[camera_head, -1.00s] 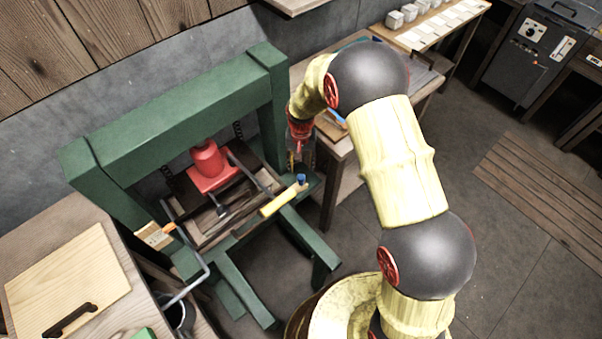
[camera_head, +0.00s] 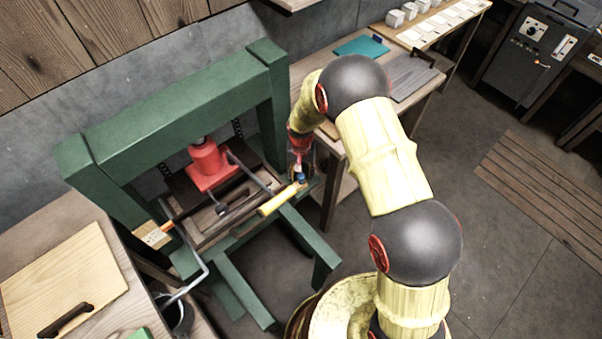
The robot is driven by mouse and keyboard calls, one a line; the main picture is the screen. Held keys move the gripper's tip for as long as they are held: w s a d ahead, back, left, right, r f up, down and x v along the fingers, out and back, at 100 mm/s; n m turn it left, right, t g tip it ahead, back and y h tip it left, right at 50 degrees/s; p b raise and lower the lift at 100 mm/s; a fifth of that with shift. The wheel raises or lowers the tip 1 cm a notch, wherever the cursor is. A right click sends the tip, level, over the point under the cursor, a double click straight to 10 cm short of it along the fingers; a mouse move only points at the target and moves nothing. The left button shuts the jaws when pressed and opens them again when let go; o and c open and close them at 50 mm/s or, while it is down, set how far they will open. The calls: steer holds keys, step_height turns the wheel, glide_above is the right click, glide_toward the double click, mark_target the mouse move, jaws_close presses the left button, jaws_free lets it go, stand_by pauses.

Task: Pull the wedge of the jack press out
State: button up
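The jack press is a green frame (camera_head: 180,108) with a red jack (camera_head: 207,162) under its top beam. Dark bars and plates lie below the jack on the press bed. A yellow bar (camera_head: 277,201) lies across the bed's front right, with a small blue piece (camera_head: 300,178) near its right end. A pale block with an orange part (camera_head: 155,234) sits at the bed's left end. I cannot tell for sure which piece is the wedge. My gripper (camera_head: 299,172) is at the bed's right end, pointing down, at or just above the blue piece. Its fingers are too small and dark to read, and contact is unclear.
A workbench (camera_head: 345,150) stands right behind my gripper, with a teal mat (camera_head: 362,47) and a grey board. A wooden table with a board (camera_head: 65,280) and a bucket (camera_head: 178,318) are at the lower left. Floor at right is open.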

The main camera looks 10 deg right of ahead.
steer(key=shift+c, duration=1.2)
steer(key=c, duration=0.8)
steer(key=shift+d, duration=0.1)
jaws_close()
